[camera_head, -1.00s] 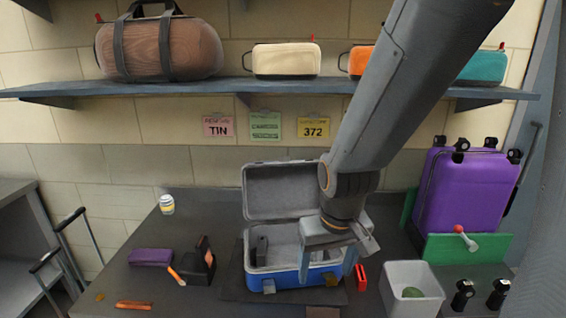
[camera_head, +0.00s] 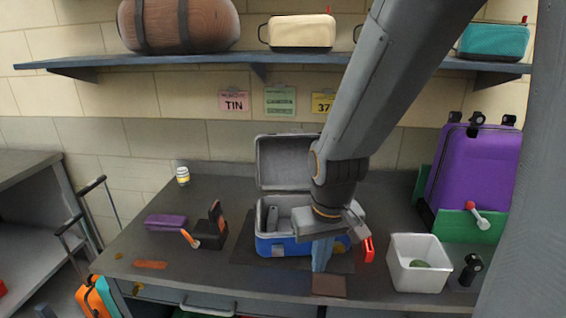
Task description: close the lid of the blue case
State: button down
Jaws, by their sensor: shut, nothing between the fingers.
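The blue case (camera_head: 285,247) stands on a dark mat on the counter, with a grey interior. Its grey lid (camera_head: 283,163) is open and stands upright at the back. A dark object (camera_head: 272,217) shows inside the case at the left. My gripper (camera_head: 321,262) is shut and empty, pointing down at the front right of the case. It hides part of the case's right side; I cannot tell whether it touches the case.
Right of the case are a red item (camera_head: 368,249), a white bin (camera_head: 417,280) with something green inside, and a purple suitcase (camera_head: 470,185). Left are a purple box (camera_head: 166,222), a dark box (camera_head: 211,232) and a can (camera_head: 183,176). A shelf (camera_head: 265,62) with bags hangs above.

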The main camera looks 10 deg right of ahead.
aim_at(281, 165)
jog(key=u, duration=0.85)
jog(key=k, duration=1.1)
jog(key=u, duration=1.05)
jog(key=i, duration=0.6)
jog(key=z, duration=0.5)
jog(key=i, duration=0.95)
jog(key=z, duration=1.45)
jog(key=i, duration=0.6)
jog(key=z, duration=0.65)
